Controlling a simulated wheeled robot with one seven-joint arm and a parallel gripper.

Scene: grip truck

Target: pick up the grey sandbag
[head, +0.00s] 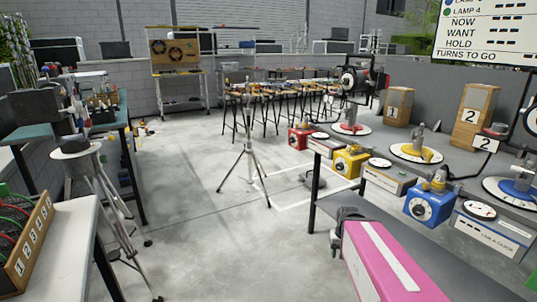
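A low dark grey shape (313,179) lies on the floor right of the middle, beside white floor lines and partly behind the bench edge. It may be the grey sandbag, but it is too small and dim to be sure. I cannot make out my gripper in the head view, so its distance from this shape does not show.
A light stand (249,150) with spread legs stands mid-floor, left of the grey shape. A tripod (98,195) stands at left by the benches. A bench with coloured boxes and dials (416,153) fills the right. A pink block (385,262) blocks the lower right.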

